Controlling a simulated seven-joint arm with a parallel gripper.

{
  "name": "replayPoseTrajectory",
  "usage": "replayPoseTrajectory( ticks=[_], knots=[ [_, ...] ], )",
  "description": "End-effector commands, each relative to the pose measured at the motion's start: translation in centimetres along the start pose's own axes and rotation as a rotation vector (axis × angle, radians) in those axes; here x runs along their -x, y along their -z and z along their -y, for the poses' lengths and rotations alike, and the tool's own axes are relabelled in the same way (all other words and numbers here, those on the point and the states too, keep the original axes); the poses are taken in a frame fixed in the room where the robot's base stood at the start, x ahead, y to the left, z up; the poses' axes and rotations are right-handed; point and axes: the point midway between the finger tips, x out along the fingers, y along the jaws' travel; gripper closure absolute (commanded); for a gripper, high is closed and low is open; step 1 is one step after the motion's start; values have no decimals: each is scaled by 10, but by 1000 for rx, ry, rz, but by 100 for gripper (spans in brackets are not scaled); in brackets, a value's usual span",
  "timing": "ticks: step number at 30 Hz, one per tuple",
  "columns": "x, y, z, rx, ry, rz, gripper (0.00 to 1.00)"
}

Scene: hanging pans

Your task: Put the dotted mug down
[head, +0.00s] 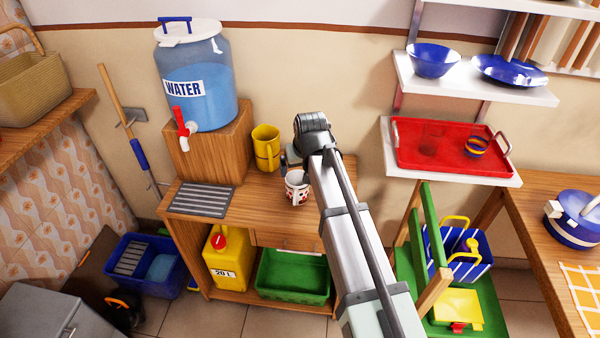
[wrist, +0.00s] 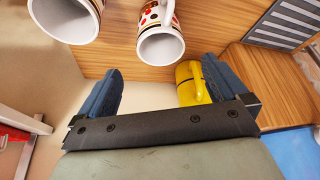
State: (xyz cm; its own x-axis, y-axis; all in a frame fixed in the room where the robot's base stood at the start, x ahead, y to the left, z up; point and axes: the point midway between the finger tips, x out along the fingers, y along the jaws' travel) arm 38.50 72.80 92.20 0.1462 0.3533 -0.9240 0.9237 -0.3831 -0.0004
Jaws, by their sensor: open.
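A white mug with red and dark dots (head: 297,188) stands on the small wooden table (head: 262,205), just in front of my gripper. The dotted mug also shows in the wrist view (wrist: 160,47), its open mouth facing the camera, beyond the gap between the fingers. My gripper (wrist: 160,90) is open, with nothing between its dark blue fingers. In the head view my gripper is mostly hidden behind my wrist, with a finger showing beside the mug. A second white mug (wrist: 66,20) is cut off at the top left of the wrist view; my arm seems to hide it in the head view.
A yellow jug (head: 266,148) stands behind and left of the dotted mug. A blue water container (head: 205,85) on a wooden block and a grey slatted mat (head: 202,199) are at the left. A shelf with a red tray (head: 430,160) is at the right.

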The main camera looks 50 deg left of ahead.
Motion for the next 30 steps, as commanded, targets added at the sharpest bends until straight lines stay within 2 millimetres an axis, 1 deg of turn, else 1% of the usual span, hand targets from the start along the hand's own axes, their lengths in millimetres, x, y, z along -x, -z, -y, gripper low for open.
replayPoseTrajectory(
  ticks=[3, 6, 20, 22, 23, 26, 29, 30],
  knots=[
    [10, 0, 0, 0, 0, -2, 0],
    [13, 0, 0, 0, 0, -1, 0],
    [14, 0, 0, 0, 0, -1, 0],
    [13, -3, -2, 4, -6, 2, 0],
    [12, -7, -4, 10, -13, 6, 0],
    [4, -34, -18, 54, -66, 35, 0],
    [-7, -77, -42, 133, -153, 87, 0],
    [-11, -95, -53, 170, -191, 112, 0]
  ],
)
